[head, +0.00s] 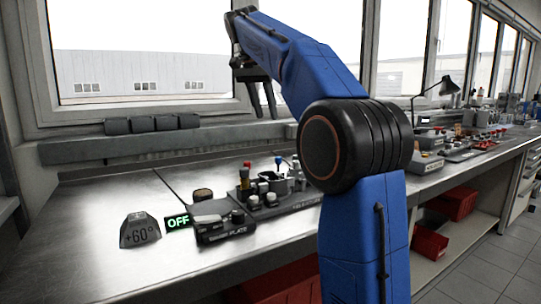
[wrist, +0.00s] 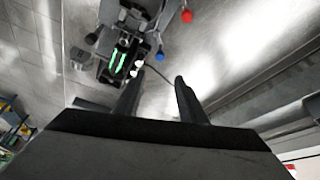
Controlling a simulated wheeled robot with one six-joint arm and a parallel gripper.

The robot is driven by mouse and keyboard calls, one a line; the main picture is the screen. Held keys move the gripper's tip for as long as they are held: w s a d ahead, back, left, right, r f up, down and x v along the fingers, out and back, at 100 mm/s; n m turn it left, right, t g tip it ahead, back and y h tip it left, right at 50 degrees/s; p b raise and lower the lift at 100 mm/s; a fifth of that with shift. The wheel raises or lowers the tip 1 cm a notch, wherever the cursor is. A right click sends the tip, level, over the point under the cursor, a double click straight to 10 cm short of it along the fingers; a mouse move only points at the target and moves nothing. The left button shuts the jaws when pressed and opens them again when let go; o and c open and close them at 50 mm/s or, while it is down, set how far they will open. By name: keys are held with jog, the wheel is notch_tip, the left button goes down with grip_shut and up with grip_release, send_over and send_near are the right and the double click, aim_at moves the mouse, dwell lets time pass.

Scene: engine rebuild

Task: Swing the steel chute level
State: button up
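My gripper (head: 263,110) hangs in the air above the back of the bench, in front of the window. Its two fingers are apart with nothing between them, and they also show spread in the wrist view (wrist: 158,92). I cannot pick out the steel chute with certainty. A cluster of small fixtures (head: 272,186) stands on the bench below my gripper, with a red-topped and a blue-topped part. The wrist view shows a dark unit with green lit strips (wrist: 118,60), a red knob (wrist: 187,16) and a blue knob (wrist: 160,55), apart from my fingers.
A grey block marked +60° (head: 140,233), a green OFF sign (head: 178,222) and a black unit marked PLATE (head: 226,232) stand at the front left. Several dark blocks (head: 152,124) sit on the back ledge. The bench's left side (head: 75,230) is clear. My arm hides its middle.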

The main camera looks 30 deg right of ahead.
send_over(278, 169)
notch_tip(278, 169, down, 16)
jog(key=shift+a, duration=0.15)
dwell(0.3)
grip_shut()
